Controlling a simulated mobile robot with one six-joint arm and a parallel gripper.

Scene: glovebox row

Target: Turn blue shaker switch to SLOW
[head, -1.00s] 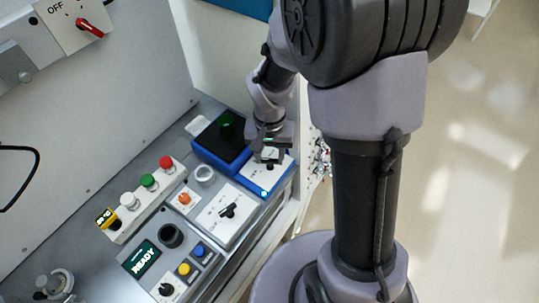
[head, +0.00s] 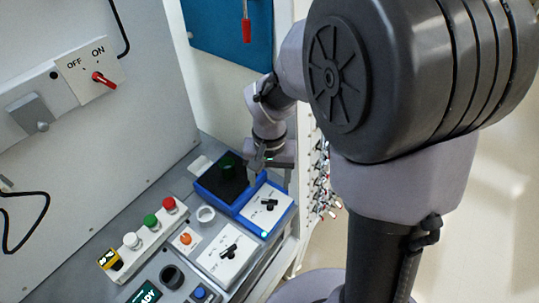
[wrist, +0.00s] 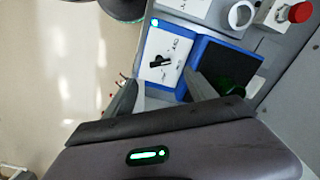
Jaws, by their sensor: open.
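The blue shaker (head: 233,207) sits at the far end of the bench, with a dark platform on the left and a white switch panel on the right. Its black switch (head: 269,204) lies nearly crosswise in the head view; it also shows in the wrist view (wrist: 160,61). The panel lettering is too small to read. My gripper (head: 268,178) is just behind the switch in the head view, apart from it. In the wrist view, my open gripper (wrist: 160,92) has its two fingers spread below the switch with nothing between them.
A white panel with another black switch (head: 228,251) stands nearer on the bench. A white ring (head: 206,214), an orange knob (head: 186,239) and red, green and white buttons (head: 150,221) are to the left. Cables and fittings (head: 322,180) hang off the right side.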

